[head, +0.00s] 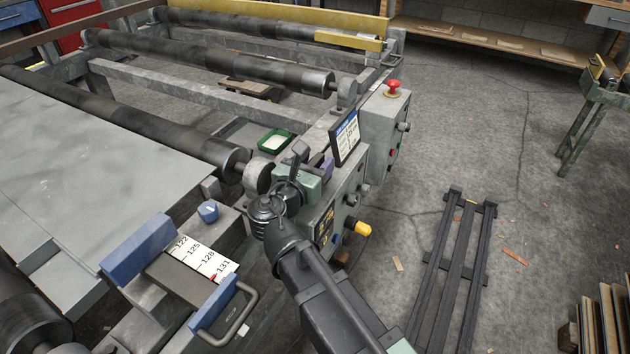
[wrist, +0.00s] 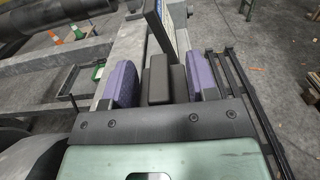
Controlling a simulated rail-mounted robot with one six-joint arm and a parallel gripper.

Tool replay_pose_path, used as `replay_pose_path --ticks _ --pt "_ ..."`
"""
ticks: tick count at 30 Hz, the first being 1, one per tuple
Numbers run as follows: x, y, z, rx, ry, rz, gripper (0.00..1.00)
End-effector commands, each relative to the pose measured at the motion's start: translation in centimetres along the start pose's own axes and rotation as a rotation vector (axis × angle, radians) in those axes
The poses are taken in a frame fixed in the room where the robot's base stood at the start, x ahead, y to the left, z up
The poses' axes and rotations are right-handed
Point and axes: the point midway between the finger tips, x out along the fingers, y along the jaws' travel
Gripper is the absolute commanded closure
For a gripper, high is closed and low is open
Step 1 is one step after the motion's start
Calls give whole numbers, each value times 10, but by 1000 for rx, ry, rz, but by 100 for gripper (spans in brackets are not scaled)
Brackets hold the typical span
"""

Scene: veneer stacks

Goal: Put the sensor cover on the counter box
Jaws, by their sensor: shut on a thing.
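My gripper (head: 313,163) is above the counter box (head: 346,203), a grey-green box with a digit display and a yellow knob on its side. In the wrist view, the two purple fingers of my gripper (wrist: 162,84) are on either side of a dark grey stepped block, which I take for the sensor cover (wrist: 165,80). The gripper is shut on it. In the head view, a dark piece (head: 299,151) shows by the fingers, mostly hidden by my wrist. I cannot tell whether the cover touches the box.
A dark-framed panel (head: 346,138) stands upright just beyond my gripper. A grey box with a red button (head: 384,122) is behind it. Rollers (head: 210,58) and a scale (head: 205,258) lie to the left. A black rack (head: 457,262) lies on the floor at right.

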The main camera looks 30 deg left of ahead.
Motion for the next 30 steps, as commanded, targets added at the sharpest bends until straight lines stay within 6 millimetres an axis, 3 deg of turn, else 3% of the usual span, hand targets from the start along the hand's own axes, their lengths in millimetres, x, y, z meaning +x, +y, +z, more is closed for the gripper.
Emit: replay_pose_path --ticks 1,12,13,18,27,30 --pt "0 0 -20 0 0 0 71" --pt "0 0 -19 0 0 0 71" --pt "0 0 -19 0 0 0 46" --pt "0 0 -18 0 0 0 22" --pt "0 0 -12 0 0 0 22" --pt "-13 0 -14 0 0 3 22"
